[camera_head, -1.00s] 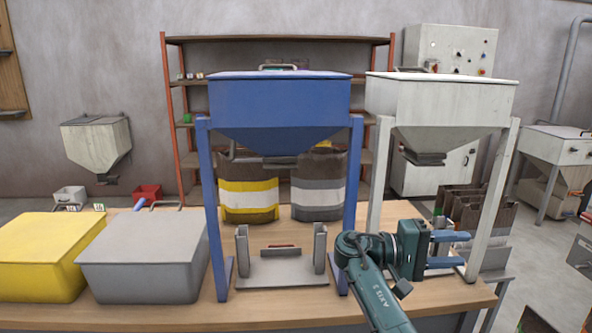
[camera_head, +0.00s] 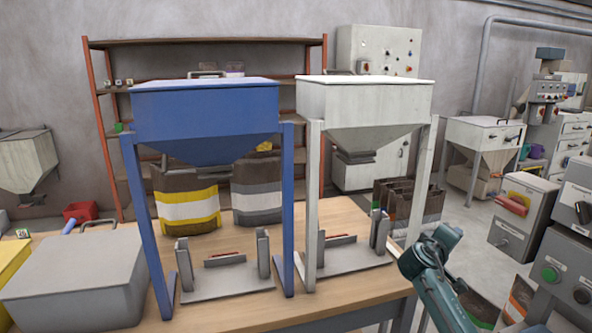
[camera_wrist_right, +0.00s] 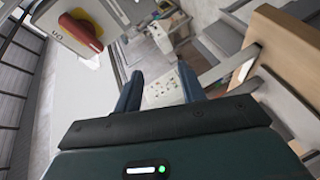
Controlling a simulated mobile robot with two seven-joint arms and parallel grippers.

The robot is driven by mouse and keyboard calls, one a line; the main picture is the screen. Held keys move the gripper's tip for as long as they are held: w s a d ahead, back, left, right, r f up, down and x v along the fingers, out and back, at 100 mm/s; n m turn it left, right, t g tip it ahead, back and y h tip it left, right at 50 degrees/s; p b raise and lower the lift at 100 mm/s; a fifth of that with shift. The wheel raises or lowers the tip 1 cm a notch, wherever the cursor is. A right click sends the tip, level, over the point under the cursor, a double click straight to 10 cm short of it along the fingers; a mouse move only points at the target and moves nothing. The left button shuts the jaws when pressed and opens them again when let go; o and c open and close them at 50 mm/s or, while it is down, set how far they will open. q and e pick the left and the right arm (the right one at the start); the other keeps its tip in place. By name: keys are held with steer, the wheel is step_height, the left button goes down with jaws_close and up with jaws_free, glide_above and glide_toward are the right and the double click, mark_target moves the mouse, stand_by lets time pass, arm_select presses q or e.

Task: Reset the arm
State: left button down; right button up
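My right arm (camera_head: 440,275) comes in from the lower right of the head view, beside the table's right edge. Its gripper is not clearly visible there. In the right wrist view, my right gripper (camera_wrist_right: 158,92) shows two blue fingers standing apart with nothing between them. A grey box with a red rotary switch (camera_wrist_right: 80,30) is at the upper left of that view, apart from the fingers. My left arm and gripper are not in view.
A blue hopper (camera_head: 205,115) and a white hopper (camera_head: 365,105) stand on the wooden table (camera_head: 235,310). Two striped bags (camera_head: 187,210) are behind. A grey bin (camera_head: 75,280) is at left. Grey control boxes (camera_head: 520,215) stand at right, with floor between.

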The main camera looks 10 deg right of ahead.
steer(key=w+a+t+y, duration=0.4)
steer(key=a+t+y, duration=0.15)
steer(key=a, duration=0.25)
steer(key=w+a+t+y, duration=0.4)
steer(key=a+y, duration=0.2)
steer(key=a, duration=0.1)
steer(key=s+a+f+n+g+y, duration=0.1)
steer(key=s+a+f+g+y, duration=0.1)
steer(key=s+a+f, duration=0.55)
steer(key=s+a+f+g+y, duration=0.15)
steer(key=s+a+f, duration=0.35)
steer(key=s+f, duration=0.6)
steer(key=s+a+f+g, duration=0.1)
steer(key=s+a, duration=0.3)
steer(key=s, duration=0.6)
steer(key=s+a+f+g+y, duration=0.1)
steer(key=s+a+f+g, duration=0.1)
steer(key=s, duration=0.7)
steer(key=shift+s+a+f+m+y, duration=0.3)
steer(key=shift+s+a+f+m, duration=0.1)
steer(key=shift+a+f, duration=0.5)
